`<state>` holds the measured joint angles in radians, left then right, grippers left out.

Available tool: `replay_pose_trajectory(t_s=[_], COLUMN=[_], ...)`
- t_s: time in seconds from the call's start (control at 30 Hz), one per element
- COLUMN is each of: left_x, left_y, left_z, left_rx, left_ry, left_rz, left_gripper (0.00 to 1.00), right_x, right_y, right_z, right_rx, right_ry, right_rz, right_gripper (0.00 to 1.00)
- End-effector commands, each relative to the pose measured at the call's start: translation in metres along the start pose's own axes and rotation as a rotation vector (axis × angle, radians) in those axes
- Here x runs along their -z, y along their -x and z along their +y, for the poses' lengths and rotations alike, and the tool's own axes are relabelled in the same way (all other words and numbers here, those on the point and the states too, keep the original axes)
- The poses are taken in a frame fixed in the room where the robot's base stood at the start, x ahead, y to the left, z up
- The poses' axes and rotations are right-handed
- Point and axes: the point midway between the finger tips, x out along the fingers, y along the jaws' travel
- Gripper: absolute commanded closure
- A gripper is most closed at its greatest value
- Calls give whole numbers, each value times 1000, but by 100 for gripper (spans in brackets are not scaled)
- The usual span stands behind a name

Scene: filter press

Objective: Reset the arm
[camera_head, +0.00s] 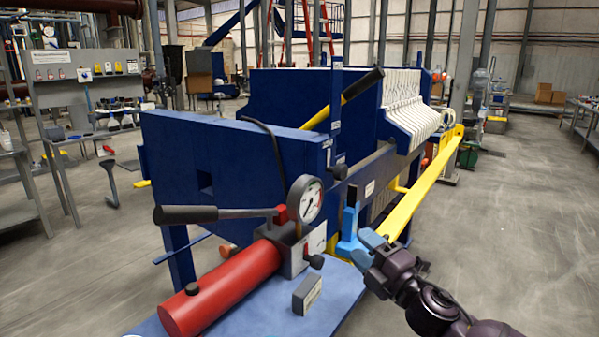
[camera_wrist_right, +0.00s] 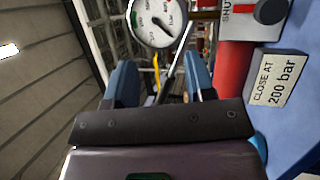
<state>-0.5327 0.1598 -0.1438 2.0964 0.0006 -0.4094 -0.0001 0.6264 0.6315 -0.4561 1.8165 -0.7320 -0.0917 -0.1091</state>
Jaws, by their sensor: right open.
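My right gripper (camera_head: 352,228) has blue fingers and is just right of the pump's pressure gauge (camera_head: 306,199) in the head view. In the right wrist view its two fingers (camera_wrist_right: 160,82) stand apart with nothing held between them. The gauge (camera_wrist_right: 157,20) shows beyond them at the top. The pump has a red cylinder (camera_head: 222,292) and a lever with a black grip (camera_head: 187,214), which points left and lies nearly level. My right arm comes in from the lower right. My left gripper is not in view.
The blue filter press (camera_head: 230,155) fills the middle, with white plates (camera_head: 410,105) and a yellow side rail (camera_head: 425,180). A small sign (camera_wrist_right: 277,78) reads "CLOSE AT 200 bar". A yellow bar with a black grip (camera_head: 362,84) leans on the press. Floor at right is clear.

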Motion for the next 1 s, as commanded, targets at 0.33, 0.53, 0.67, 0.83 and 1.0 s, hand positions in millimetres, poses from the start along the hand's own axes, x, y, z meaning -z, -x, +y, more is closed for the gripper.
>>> replay_pose_trajectory(t_s=[0.33,0.53,0.67,0.83,1.0], left_x=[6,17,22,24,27], left_y=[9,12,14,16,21], left_z=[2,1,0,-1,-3], left_rx=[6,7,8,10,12], left_ry=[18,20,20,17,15], left_rz=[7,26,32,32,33], left_gripper=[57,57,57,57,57], right_x=[0,11,23,41,62], right_y=[104,174,221,285,352], right_z=[-65,-102,-122,-141,-156], right_rx=[86,126,142,147,149], right_ry=[-712,-1011,-1166,-1315,-1390], right_rz=[-347,-532,-646,-787,-935], right_gripper=[50,50,50,50,50])
